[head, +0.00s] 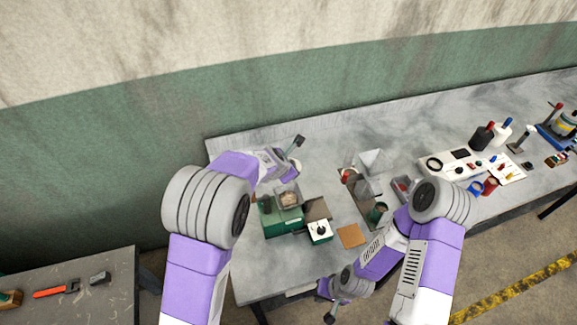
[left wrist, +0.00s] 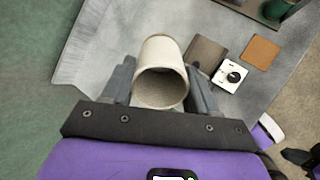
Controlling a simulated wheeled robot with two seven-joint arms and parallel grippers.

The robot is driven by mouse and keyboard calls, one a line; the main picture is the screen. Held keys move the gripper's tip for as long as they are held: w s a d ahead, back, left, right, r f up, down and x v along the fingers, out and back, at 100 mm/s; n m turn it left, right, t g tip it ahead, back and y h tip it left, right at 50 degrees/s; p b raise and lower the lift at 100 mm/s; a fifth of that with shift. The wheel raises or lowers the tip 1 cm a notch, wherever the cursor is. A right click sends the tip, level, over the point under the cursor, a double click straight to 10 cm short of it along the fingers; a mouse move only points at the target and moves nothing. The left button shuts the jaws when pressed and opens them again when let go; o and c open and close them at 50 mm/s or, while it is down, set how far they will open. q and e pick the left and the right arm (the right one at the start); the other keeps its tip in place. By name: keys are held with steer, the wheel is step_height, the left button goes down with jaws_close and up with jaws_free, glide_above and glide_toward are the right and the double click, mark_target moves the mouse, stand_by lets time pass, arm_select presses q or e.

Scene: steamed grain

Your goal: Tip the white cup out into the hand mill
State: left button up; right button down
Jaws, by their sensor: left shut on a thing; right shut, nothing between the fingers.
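My left gripper (left wrist: 158,88) is shut on the white cup (left wrist: 158,50). In the left wrist view the cup's round mouth faces the camera, with a pale grainy inside; I cannot tell how full it is. In the head view the left gripper (head: 288,160) is over the left part of the bench, and the cup is hard to make out there. What looks like the hand mill, with a grey metal hopper (head: 370,162), stands right of it, apart. My right gripper (head: 327,288) is shut and empty at the bench's front edge.
A green unit (head: 270,219) bears a pan of grain. A white box with a knob (head: 319,231) and a brown pad (head: 352,235) lie nearby. Bottles and a white panel (head: 450,172) are at the right. A side table (head: 100,262) is at lower left.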

arm_select(q)
steer(key=shift+r+g+b, duration=0.3)
steer(key=shift+w+r+g+y+p, duration=0.1)
steer(key=shift+r+g+y+p, duration=0.05)
steer(key=shift+g+y+p, duration=0.2)
steer(key=g+y, duration=0.1)
steer(key=g, duration=0.3)
steer(key=shift+r+g+y, duration=0.2)
steer(key=shift+g+y, duration=0.15)
steer(key=shift+r+g+y, duration=0.1)
steer(key=shift+g+y, duration=0.2)
steer(key=shift+g, duration=0.4)
